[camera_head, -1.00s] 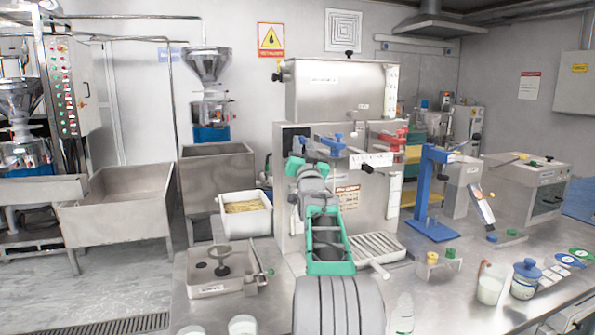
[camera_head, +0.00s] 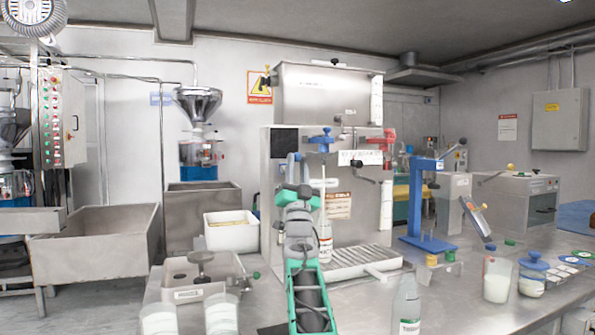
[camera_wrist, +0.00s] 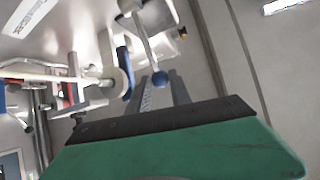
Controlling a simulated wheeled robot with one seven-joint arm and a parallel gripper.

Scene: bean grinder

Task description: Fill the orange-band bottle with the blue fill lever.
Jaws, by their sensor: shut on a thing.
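The blue-knobbed lever (camera_wrist: 162,78) shows in the wrist view as a round blue ball on a pale rod. My gripper (camera_wrist: 163,84) is shut on this knob, its two grey fingers either side of it. In the head view my gripper (camera_head: 292,162) is in front of the filling machine, left of the blue valve (camera_head: 321,141), and its fingertips are hard to make out. A labelled bottle (camera_head: 325,243) stands upright under the blue valve, partly hidden by my arm. A thin white vertical line runs from the valve to its neck. Its band colour is too small to be sure of.
The filling machine (camera_head: 355,200) also has a red valve (camera_head: 386,139). Its drip tray (camera_head: 350,262) is right of the bottle. Another bottle (camera_head: 407,305) stands on the front counter. A blue press stand (camera_head: 424,205), jars (camera_head: 497,280) and cups (camera_head: 222,315) are around.

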